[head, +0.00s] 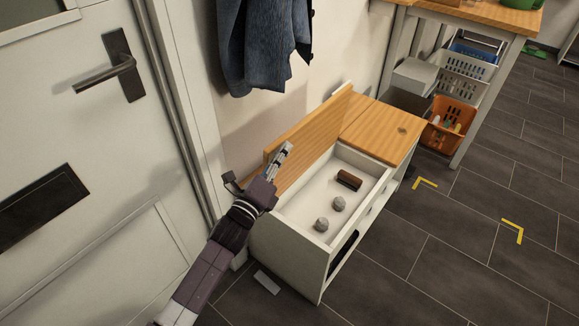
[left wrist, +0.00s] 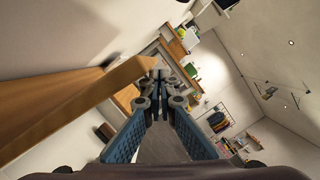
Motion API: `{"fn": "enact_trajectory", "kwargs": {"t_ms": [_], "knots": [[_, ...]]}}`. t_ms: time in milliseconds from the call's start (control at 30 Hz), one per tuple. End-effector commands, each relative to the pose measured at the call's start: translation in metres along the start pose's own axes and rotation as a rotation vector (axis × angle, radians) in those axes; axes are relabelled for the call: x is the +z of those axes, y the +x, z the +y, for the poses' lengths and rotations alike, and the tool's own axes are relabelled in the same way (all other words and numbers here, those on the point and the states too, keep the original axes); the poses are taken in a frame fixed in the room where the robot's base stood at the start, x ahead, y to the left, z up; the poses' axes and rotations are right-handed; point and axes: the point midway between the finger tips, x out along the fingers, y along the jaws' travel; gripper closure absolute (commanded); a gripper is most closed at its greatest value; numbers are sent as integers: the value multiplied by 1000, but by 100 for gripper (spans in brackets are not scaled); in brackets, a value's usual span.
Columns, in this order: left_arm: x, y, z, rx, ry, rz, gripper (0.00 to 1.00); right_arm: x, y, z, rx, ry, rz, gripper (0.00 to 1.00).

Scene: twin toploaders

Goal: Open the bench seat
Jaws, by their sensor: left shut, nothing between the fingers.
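The white bench (head: 299,268) stands against the wall with a wooden top in two parts. Its near seat lid (head: 318,127) is raised, standing steeply on edge along the wall side, and the compartment under it is uncovered. The far seat part (head: 385,130) lies flat. My left gripper (head: 284,153) is shut and empty at the near end of the raised lid; I cannot tell whether it touches. In the left wrist view, its fingers (left wrist: 162,85) are together, with the lid (left wrist: 85,105) to their left. My right gripper is not in view.
The compartment holds a brown brush (head: 349,180) and two grey balls (head: 339,203) (head: 321,224). A denim jacket (head: 262,45) hangs above the bench. A white door (head: 65,165) is at left. An orange basket (head: 449,124) stands under a table at right.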

Motion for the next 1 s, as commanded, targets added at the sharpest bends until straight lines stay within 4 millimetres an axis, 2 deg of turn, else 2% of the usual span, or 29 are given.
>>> {"fn": "enact_trajectory", "kwargs": {"t_ms": [400,567,667,1000], "knots": [[4,1,2,1,-2,1,100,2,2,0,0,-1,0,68],[4,-8,3,1,-2,1,100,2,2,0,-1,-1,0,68],[4,-23,3,2,0,3,100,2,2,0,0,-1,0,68],[4,-91,3,3,-2,2,100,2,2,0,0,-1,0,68]]}}
